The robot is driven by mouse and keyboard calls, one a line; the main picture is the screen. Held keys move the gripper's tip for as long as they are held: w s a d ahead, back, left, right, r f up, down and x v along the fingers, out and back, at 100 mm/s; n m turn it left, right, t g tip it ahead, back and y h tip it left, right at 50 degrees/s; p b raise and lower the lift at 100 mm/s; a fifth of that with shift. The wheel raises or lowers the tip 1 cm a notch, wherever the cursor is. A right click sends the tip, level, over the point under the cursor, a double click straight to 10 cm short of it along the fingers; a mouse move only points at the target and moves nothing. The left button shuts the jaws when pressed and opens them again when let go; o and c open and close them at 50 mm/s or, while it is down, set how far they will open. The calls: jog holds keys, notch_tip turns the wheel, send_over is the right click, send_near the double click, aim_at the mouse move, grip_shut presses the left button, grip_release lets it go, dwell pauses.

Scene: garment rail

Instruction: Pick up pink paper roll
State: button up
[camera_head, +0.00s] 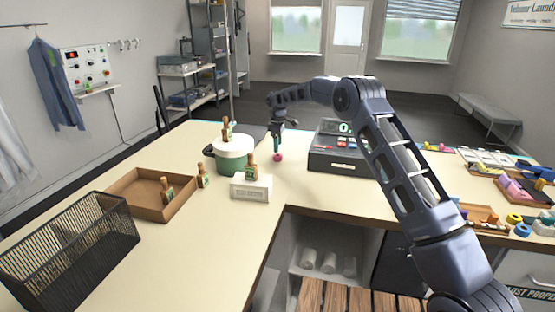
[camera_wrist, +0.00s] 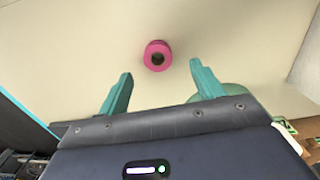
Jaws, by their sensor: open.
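The pink paper roll (camera_head: 277,157) stands upright on the cream counter, between the green pot and the black cash register. In the wrist view the pink paper roll (camera_wrist: 157,56) shows from above, with its dark centre hole visible. My gripper (camera_head: 279,141) hangs above the roll in the head view, pointing down. In the wrist view my gripper (camera_wrist: 161,77) is open, with its two teal fingers apart. The roll lies a little beyond the fingertips, roughly centred between them. Nothing is held.
The green pot (camera_head: 234,160) stands left of the roll, with a white box (camera_head: 250,190) in front. The cash register (camera_head: 338,155) is close on the right. A cardboard tray (camera_head: 130,201) and black wire basket (camera_head: 68,250) are farther left. Counter around the roll is bare.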

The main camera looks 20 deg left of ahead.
aim_at(278, 155)
jog(key=shift+w+a+f, duration=0.1)
jog(key=shift+f, duration=1.3)
jog(key=shift+w+f, duration=0.1)
jog(key=shift+f, duration=1.3)
jog(key=c, duration=1.1)
jog(key=shift+r, duration=0.15)
